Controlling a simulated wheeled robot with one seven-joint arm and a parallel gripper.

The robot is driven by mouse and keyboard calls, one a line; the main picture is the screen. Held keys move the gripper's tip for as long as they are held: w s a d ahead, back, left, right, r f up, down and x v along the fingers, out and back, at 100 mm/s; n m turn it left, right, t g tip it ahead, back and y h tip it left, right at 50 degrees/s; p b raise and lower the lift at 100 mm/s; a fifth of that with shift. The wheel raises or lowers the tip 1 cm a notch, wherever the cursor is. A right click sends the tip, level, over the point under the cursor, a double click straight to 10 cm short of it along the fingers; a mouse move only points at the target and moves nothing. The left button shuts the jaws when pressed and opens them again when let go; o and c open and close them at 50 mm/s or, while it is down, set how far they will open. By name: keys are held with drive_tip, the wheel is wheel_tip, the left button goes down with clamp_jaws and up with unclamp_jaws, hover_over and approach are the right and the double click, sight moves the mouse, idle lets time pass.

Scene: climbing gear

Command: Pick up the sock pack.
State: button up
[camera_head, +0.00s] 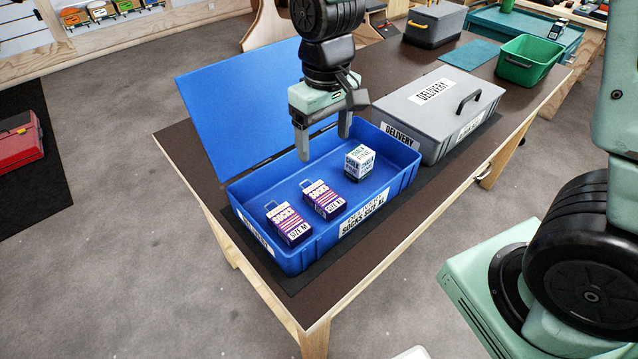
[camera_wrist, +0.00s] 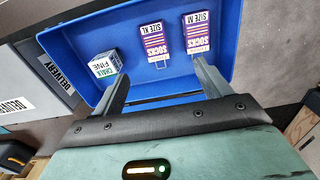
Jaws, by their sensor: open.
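Two purple-and-white sock packs lie in the open blue box (camera_head: 400,180). The SIZE M pack (camera_head: 289,223) is near the box's front left corner; it also shows at the top right of the wrist view (camera_wrist: 197,33). The other pack (camera_head: 322,199) lies right beside it and reads SIZE XL in the wrist view (camera_wrist: 154,43). A white and green chalk cube (camera_head: 359,162) sits to their right, and on the left of the wrist view (camera_wrist: 103,68). My gripper (camera_head: 323,147) is open and empty, pointing down over the back part of the box, apart from the packs.
The box's blue lid (camera_head: 235,105) stands open behind and left. A closed grey DELIVERY box (camera_head: 465,115) stands to the right on the table (camera_head: 190,150). A green bin (camera_head: 528,62) is farther back. The left table edge is clear.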

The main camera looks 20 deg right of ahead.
sight(324, 196)
drive_tip(key=f, duration=0.6)
drive_tip(key=w+f+p, duration=0.1)
drive_tip(key=f, duration=1.1)
drive_tip(key=shift+w+d+p, duration=0.2)
drive_tip(key=shift+d+p, duration=0.15)
drive_tip(key=shift+d, duration=0.05)
drive_tip(key=shift+c, duration=0.3)
drive_tip(key=shift+r, duration=0.1)
drive_tip(key=c, duration=1)
